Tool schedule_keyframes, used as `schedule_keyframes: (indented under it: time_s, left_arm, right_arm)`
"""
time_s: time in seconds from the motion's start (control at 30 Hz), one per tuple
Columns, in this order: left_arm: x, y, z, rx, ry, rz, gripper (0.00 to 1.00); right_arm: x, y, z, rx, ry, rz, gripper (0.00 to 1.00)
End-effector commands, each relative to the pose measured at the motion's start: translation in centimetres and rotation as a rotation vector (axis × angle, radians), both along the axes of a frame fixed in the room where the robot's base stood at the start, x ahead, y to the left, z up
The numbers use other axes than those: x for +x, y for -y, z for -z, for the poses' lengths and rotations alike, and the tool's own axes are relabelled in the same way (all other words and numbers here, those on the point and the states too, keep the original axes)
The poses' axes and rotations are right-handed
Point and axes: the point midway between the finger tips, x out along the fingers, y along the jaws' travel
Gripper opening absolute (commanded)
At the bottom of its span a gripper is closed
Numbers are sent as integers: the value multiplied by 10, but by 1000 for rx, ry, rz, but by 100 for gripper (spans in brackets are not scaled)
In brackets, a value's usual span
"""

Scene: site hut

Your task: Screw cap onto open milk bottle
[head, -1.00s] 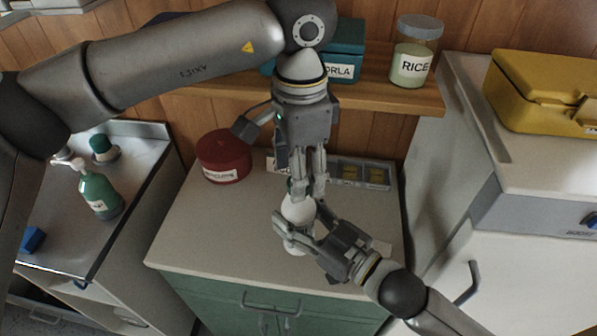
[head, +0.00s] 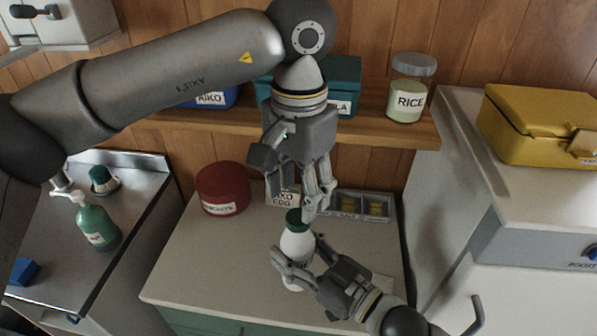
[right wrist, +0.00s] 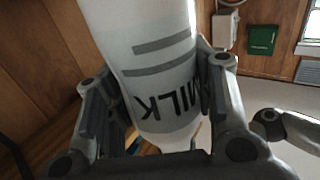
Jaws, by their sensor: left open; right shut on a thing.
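The white milk bottle (head: 296,246) stands upright over the counter, with a green cap (head: 294,217) on its top. From here I cannot tell how tightly the cap sits. My right gripper (head: 292,266) is shut on the bottle's body. The right wrist view shows the bottle (right wrist: 155,70) between the fingers, its MILK lettering upside down; its top is out of that view.
The counter (head: 200,255) has a red tin (head: 222,190) at back left, with a small labelled card (head: 282,198) and a divided tray (head: 362,206) behind the bottle. A shelf above holds a rice jar (head: 411,88) and boxes. A green pump bottle (head: 96,226) stands at left.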

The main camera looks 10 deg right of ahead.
Motion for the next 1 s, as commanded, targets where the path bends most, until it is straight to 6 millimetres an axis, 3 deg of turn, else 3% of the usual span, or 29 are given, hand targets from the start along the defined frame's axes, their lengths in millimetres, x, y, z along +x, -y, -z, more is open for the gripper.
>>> schedule_keyframes:
  time_s: [1.0]
  left_arm:
    - [0,0,-9,-3,17,-1574,52]
  right_arm:
    - [0,0,-1,2,2,-1,0]
